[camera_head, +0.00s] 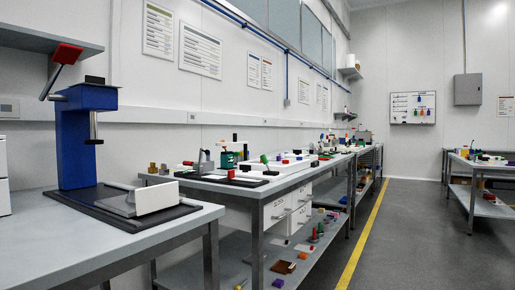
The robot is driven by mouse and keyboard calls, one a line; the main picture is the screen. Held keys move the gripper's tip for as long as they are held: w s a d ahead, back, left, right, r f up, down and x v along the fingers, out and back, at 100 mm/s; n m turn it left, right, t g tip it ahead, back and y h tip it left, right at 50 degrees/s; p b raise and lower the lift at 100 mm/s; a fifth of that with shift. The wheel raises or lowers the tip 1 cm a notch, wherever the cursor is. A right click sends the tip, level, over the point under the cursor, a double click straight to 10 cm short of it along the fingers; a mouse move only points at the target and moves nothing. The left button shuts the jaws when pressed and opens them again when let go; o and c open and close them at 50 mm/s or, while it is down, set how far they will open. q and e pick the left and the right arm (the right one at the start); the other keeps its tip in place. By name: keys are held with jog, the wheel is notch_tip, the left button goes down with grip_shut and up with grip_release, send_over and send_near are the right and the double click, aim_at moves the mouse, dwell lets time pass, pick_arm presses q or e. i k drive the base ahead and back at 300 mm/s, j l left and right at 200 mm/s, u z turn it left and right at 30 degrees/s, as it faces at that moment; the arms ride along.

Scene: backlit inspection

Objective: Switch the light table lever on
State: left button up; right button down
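I cannot make out for certain which object is the light table or its lever. On the near left bench stands a blue press-like stand (76,140) with a red-tipped lever (66,54) slanting up at its top. A white block with a grey wedge-shaped part (152,198) lies on a black mat (95,203) at its foot. On the second bench, a small grey upright device (203,168) and a green device (227,160) stand near several small parts; they are too small to read as on or off. Neither of my grippers is in view.
The second bench (228,188) runs along the wall, with white drawers (292,221) and a cluttered lower shelf. Open grey floor (410,235) lies to the right, with a yellow line (362,240). Another bench (480,166) stands at far right.

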aim_at(265, 160)
jog(key=i+l+u, duration=0.35)
jog(key=i, duration=0.2)
jog(key=i+l+u, duration=0.35)
jog(key=i, duration=0.15)
